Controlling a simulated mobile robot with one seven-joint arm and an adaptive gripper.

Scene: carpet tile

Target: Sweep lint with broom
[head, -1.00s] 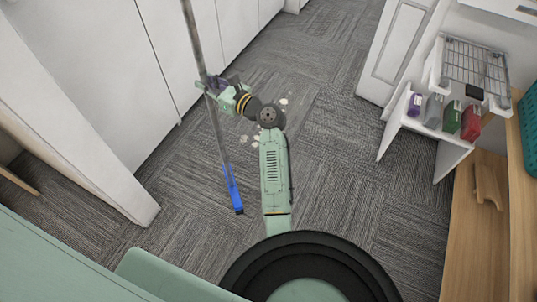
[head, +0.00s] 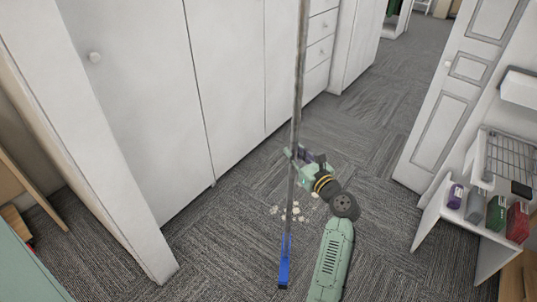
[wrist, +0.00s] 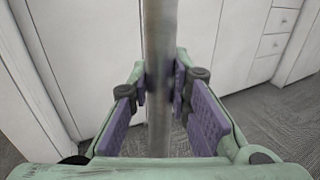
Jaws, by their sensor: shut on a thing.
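The broom's long grey handle (head: 297,95) stands close to upright in the head view. Its blue head (head: 284,271) is low in the picture, at or near the carpet. My gripper (head: 297,157) is shut on the handle; the wrist view shows the handle (wrist: 160,50) between the purple finger pads (wrist: 160,88). Several pale bits of lint (head: 290,212) lie on the carpet just beyond the blue head, partly behind the handle. Whether the blue head touches the carpet is hard to tell.
White cabinets (head: 150,90) line the left and back. A white panel edge (head: 110,190) stands at near left. A white door (head: 462,90) and a small shelf with several bottles (head: 490,212) are at right. Carpet (head: 400,60) is clear toward the back right.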

